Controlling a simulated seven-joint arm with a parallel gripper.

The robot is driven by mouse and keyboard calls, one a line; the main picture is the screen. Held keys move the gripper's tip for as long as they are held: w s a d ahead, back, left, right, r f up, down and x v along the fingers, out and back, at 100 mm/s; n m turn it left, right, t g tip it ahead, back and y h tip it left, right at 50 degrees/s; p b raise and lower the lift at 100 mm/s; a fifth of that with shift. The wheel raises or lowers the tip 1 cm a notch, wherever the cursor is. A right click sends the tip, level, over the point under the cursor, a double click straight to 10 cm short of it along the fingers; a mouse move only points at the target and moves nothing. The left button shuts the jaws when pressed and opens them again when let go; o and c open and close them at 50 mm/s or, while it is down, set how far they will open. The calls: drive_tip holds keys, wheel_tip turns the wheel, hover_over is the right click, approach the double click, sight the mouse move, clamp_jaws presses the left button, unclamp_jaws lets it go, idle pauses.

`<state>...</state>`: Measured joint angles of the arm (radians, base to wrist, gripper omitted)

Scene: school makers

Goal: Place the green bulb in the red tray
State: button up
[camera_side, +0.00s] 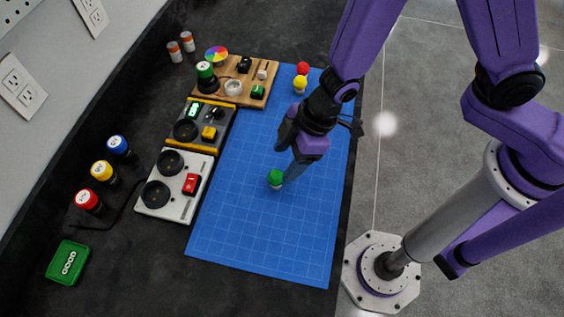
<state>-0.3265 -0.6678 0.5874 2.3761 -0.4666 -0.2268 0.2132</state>
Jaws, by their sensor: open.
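The green bulb (275,177) is on the blue gridded mat (250,243), near its middle. No red tray is clear in view.
A red bulb (303,67) and a yellow bulb (300,83) are at the mat's far end. A wooden board (226,92), a grey board (211,143) and a white board (155,207) line its left side. Red, yellow and blue capped items stand farther left. The near mat is clear.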

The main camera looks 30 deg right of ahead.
drive_tip(key=shift+v, duration=0.9)
drive_tip(key=s+d+r+h, duration=0.1)
drive_tip(key=s+d+r, duration=0.1)
drive_tip(key=d+r, duration=0.2)
drive_tip(key=s+d+r+m+h, duration=0.1)
drive_tip(key=d+r, duration=0.3)
drive_tip(key=d, duration=0.6)
drive_tip(key=s+d+r+h, duration=0.1)
drive_tip(key=s+d+r, duration=0.2)
drive_tip(key=d, duration=0.5)
drive_tip(key=shift+s+r+m+h, duration=0.2)
drive_tip(key=shift+r+m+h, duration=0.15)
drive_tip(key=shift+r, duration=0.45)
drive_tip(key=shift+o, duration=0.5)
drive_tip(key=s+d+r+g, duration=0.1)
drive_tip(key=s+d+r, duration=0.1)
drive_tip(key=s+d, duration=0.3)
drive_tip(key=shift+s+r, duration=0.2)
drive_tip(key=shift+s, duration=0.35)
